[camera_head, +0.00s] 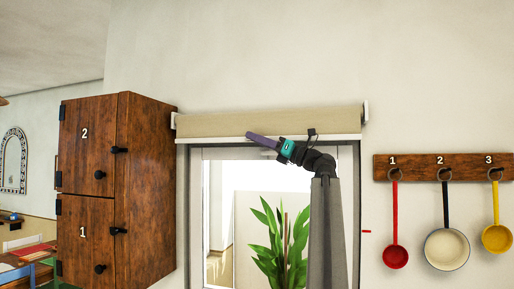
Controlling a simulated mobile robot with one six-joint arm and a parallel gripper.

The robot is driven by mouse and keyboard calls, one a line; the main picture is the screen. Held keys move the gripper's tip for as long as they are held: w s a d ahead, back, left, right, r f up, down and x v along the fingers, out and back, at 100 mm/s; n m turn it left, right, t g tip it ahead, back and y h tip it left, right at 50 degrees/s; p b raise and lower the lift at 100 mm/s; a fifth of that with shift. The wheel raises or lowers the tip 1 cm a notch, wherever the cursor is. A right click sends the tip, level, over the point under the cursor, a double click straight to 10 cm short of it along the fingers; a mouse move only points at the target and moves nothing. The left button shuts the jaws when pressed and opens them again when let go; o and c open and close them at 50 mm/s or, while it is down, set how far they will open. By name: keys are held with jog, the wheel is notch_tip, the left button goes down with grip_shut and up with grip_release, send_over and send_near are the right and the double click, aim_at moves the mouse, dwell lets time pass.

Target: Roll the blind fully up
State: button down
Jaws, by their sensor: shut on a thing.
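The beige blind (300,121) is at the top of the window, between two white end brackets. It shows as a short band with a pale bottom bar (215,140), and the window glass below it is uncovered. My gripper (250,136) is at the blind's lower edge, with its purple fingers pointing up and left. It is shut on the blind's bottom bar. The fingers cover the part of the bar that they hold.
A wooden cabinet (146,190) with doors numbered 1 and 2 stands close on the left. On the right, a wooden rack (416,167) holds red, black-handled and yellow ladles. A green plant (285,245) shows through the window below my gripper.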

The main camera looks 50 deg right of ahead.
jog(key=shift+s+r, duration=0.1)
jog(key=shift+r, duration=0.15)
jog(key=c, duration=2.2)
grip_release()
jog(key=shift+s, duration=0.3)
jog(key=shift+w+d+f, duration=0.1)
jog(key=shift+w+f, duration=0.05)
jog(key=b+v, duration=0.5)
jog(key=v, duration=0.9)
jog(key=shift+r+b, duration=0.2)
jog(key=shift+b, duration=0.2)
